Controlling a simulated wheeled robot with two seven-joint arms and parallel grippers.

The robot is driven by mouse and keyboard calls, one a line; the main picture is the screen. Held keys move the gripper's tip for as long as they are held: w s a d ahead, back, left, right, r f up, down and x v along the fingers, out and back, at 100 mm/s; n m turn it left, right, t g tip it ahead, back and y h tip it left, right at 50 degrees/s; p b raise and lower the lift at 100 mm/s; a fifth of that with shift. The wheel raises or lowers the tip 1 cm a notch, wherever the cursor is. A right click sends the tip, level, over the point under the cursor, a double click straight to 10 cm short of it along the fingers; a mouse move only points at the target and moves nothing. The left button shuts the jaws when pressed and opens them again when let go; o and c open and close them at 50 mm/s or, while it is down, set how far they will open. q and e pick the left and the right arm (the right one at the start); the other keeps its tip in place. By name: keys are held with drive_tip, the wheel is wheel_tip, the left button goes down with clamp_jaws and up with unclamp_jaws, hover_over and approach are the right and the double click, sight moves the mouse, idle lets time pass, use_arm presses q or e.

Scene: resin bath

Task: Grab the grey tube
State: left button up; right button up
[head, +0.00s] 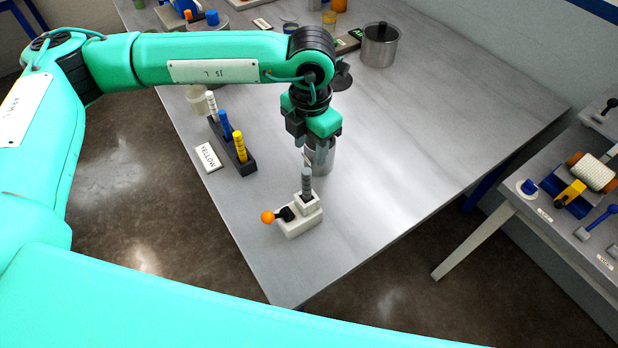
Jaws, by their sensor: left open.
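The grey tube (307,181) stands upright in a small white block fixture (300,219) near the table's front corner. The fixture has a black lever with an orange ball knob (268,217) on its left side. My left gripper (317,160) points down just above and slightly right of the tube's top, with its jaws open and empty. My right gripper is not in view.
A steel pot (380,45) stands farther back. The grey table (420,150) is clear on the right. A second bench (545,220) stands at far right.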

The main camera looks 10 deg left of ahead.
sight(309, 170)
use_arm(q)
drive_tip(key=f, duration=0.1)
drive_tip(key=f+p, duration=0.1)
drive_tip(key=f, duration=0.2)
drive_tip(key=shift+s+f+p, duration=0.35)
drive_tip(key=shift+f+p, duration=0.05)
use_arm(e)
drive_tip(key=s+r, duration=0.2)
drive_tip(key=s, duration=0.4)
use_arm(q)
drive_tip(key=shift+w+f, duration=0.25)
drive_tip(key=shift+f, duration=0.75)
drive_tip(key=shift+s+f+p, duration=0.1)
drive_tip(key=shift+f+p, duration=0.15)
drive_tip(key=shift+p, duration=0.35)
drive_tip(key=f+p, duration=0.2)
drive_tip(key=f, duration=0.2)
drive_tip(key=shift+s+a+p, duration=0.15)
drive_tip(key=shift+a+p, duration=0.2)
drive_tip(key=shift+p, duration=0.05)
drive_tip(key=shift+f, duration=0.45)
clamp_jaws()
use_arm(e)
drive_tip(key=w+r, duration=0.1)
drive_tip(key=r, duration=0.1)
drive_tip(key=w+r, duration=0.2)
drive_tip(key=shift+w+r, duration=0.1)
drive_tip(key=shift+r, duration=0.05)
